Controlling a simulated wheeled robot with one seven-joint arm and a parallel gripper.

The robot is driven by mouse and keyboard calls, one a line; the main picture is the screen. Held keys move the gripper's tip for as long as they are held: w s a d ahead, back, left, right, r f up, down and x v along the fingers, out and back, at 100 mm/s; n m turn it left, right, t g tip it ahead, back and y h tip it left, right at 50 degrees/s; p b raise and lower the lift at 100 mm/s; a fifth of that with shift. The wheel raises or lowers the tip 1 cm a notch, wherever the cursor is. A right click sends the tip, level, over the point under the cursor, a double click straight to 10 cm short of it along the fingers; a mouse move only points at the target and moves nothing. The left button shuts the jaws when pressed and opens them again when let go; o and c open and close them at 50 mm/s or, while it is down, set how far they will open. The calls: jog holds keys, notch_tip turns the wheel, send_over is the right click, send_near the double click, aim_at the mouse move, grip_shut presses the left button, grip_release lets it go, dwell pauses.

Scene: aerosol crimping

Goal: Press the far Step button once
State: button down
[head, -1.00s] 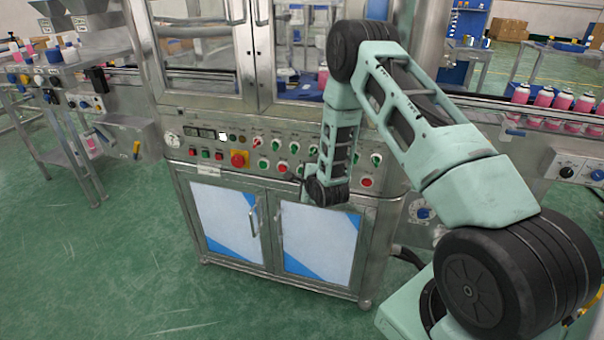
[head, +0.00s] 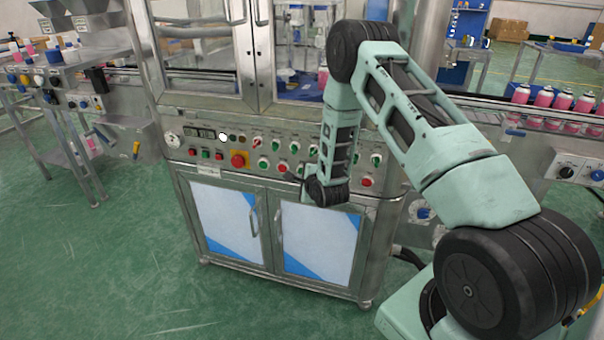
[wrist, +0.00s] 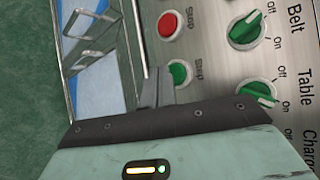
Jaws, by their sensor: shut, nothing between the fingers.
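A green button (wrist: 181,73), whose label appears to read Step, sits on the grey panel in the wrist view, with a red Stop button (wrist: 169,25) beside it. My gripper (wrist: 157,88) is shut and empty; its dark fingers show at the panel's edge, just beside and partly in front of the green button. I cannot tell whether the fingertips touch it. In the head view my gripper (head: 294,177) is small, by the lower edge of the machine panel, partly hidden by my wrist.
Green rotary switches marked Belt (wrist: 245,30) and Table (wrist: 258,93) lie close by. The head view shows a big red emergency button (head: 239,159) to the left. Cabinet doors (head: 228,222) with handles are below. Green floor in front is clear.

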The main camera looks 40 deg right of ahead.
jog(key=shift+d, duration=0.1)
dwell(0.7)
jog(key=shift+w+d, duration=0.25)
jog(key=shift+w+d+b, duration=0.25)
jog(key=shift+d+b, duration=0.05)
jog(key=shift+b, duration=0.05)
dwell(0.9)
jog(key=shift+s+a, duration=0.5)
jog(key=shift+a, duration=0.2)
jog(key=s+a, duration=0.1)
jog(key=a, duration=0.1)
jog(key=s+a, duration=0.1)
jog(key=s, duration=0.1)
jog(key=shift+a, duration=0.4)
dwell(0.9)
